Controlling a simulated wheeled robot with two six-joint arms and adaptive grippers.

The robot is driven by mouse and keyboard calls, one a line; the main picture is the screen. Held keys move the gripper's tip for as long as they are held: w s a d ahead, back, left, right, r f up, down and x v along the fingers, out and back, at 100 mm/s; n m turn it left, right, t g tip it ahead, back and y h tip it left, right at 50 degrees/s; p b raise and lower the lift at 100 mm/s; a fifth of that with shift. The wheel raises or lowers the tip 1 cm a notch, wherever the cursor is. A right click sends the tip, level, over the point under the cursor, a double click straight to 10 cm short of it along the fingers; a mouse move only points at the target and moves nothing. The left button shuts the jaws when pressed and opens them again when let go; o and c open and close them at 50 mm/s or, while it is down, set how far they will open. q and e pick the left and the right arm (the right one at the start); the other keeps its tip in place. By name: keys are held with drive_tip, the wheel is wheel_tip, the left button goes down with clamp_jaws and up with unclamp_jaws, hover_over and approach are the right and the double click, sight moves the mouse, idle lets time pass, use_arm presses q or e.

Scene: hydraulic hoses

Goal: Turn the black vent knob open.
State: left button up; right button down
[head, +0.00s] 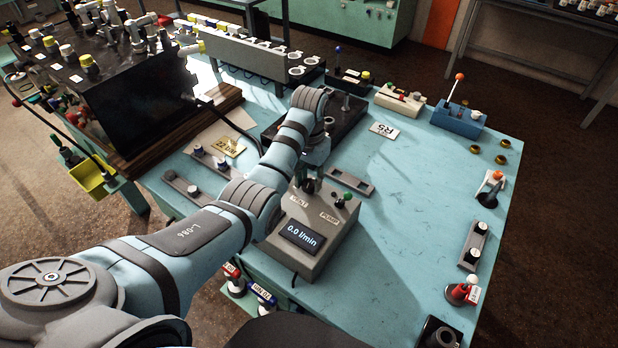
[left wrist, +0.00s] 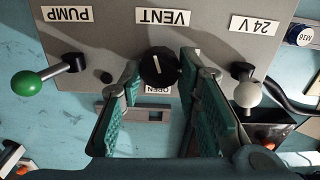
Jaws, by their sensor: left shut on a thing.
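The black vent knob (left wrist: 159,67) sits on the grey panel of the control box (head: 335,243), beside the VENT label. My left gripper (left wrist: 160,78) has its two teal-padded fingers on either side of the knob and is shut on it. The knob's white pointer line runs nearly straight up the left wrist picture, tilted slightly left. An OPEN label (left wrist: 157,88) shows partly between the fingers. In the head view my left gripper (head: 310,184) reaches down to the box, and the knob is mostly hidden there. My right gripper is not in view.
A green-balled lever (left wrist: 27,84) by the PUMP label and a grey-balled lever (left wrist: 247,94) by the 24 V label flank the knob. The box display (head: 301,236) reads 0.0 l/min. The blue table (head: 420,190) is mostly clear right of the box.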

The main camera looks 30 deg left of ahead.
use_arm(q)
drive_tip(key=m, duration=0.3)
drive_tip(key=shift+r+m, duration=0.1)
drive_tip(key=shift+m, duration=0.2)
idle(0.3)
drive_tip(key=o, duration=1.1)
drive_tip(key=shift+o, duration=0.2)
